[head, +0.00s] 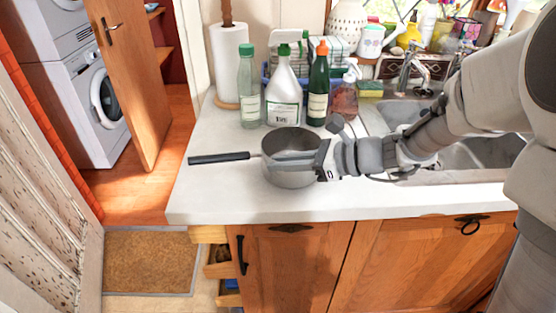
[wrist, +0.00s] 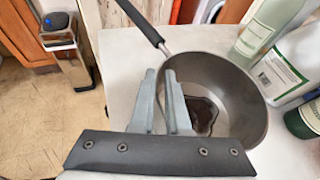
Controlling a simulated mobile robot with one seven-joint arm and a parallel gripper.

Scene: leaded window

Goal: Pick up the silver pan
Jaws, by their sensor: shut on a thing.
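The silver pan (head: 292,181) is on the white counter in the head view, left of the sink. Its black handle (head: 218,158) points left. My gripper (head: 277,160) reaches in from the right, with its fingers at the pan. In the wrist view the pan (wrist: 232,80) opens toward the camera, with a dark patch on its inside bottom. My grey fingers (wrist: 162,78) are close together at the pan's near side, shut on the pan's wall. The exact contact is partly hidden by the fingers. I cannot tell whether the pan's base touches the counter.
Behind the pan stand a green-capped bottle (head: 249,88), a white spray bottle (head: 284,95) and a dark green bottle (head: 318,88). A paper towel roll (head: 229,62) is at the back left. The sink (head: 470,155) is right. The counter (head: 205,195) is clear at the front left.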

